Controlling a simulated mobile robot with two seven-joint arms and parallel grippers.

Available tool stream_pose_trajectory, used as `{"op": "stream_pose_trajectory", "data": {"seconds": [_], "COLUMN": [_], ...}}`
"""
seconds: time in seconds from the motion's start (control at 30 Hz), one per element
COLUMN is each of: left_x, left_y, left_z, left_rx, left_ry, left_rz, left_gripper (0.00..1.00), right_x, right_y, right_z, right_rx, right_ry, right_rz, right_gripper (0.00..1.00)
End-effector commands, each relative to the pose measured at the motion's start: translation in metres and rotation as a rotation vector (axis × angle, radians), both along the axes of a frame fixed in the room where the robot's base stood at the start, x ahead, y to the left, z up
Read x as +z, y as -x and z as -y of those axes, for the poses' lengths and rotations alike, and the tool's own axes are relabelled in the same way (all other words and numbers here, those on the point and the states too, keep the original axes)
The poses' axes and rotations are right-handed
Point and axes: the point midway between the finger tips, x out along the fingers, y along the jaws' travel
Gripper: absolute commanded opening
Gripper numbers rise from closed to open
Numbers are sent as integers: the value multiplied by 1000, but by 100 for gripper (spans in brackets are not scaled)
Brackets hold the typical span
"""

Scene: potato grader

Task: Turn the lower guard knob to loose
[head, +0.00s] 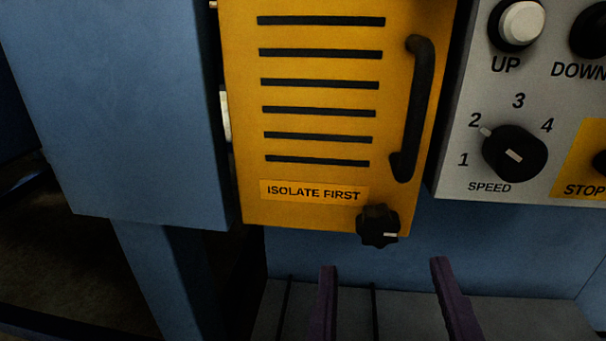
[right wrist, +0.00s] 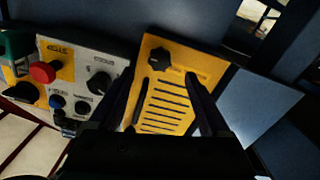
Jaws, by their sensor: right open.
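The lower guard knob (head: 377,226) is a black lobed knob at the bottom right corner of the yellow guard (head: 320,215). A short white mark shows on its lower right side, lying nearly level. My right gripper (head: 384,263) is open and empty, with its two dark purple fingers just below the knob in the head view and apart from it. In the right wrist view the knob (right wrist: 160,56) is beyond and between the fingertips (right wrist: 163,76), with the picture turned over. No loose or tight marking is readable. My left gripper is not in view.
A black handle (head: 420,110) is on the guard's right side, above the knob. A grey control panel (head: 455,170) with a speed dial (head: 515,153) and buttons stands close to the right. A blue housing (head: 120,110) is at left. Free space lies below the guard.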

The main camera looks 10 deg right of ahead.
Motion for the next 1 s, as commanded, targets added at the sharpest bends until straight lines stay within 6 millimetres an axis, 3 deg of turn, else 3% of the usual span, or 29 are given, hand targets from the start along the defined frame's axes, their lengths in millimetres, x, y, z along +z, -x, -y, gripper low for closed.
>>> {"op": "stream_pose_trajectory", "data": {"seconds": [0.1,0.3,0.67,1.0], "left_x": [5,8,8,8], "left_y": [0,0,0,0], "left_z": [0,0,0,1], "left_rx": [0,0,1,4], "left_ry": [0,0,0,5], "left_rz": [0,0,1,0], "left_gripper": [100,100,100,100], "right_x": [2,1,0,0], "right_y": [-23,-49,-57,-57], "right_z": [7,15,17,17], "right_rx": [-3,-2,-1,-1], "right_ry": [0,0,0,0], "right_rz": [3,0,-2,-2], "right_gripper": [81,81,81,45]}}
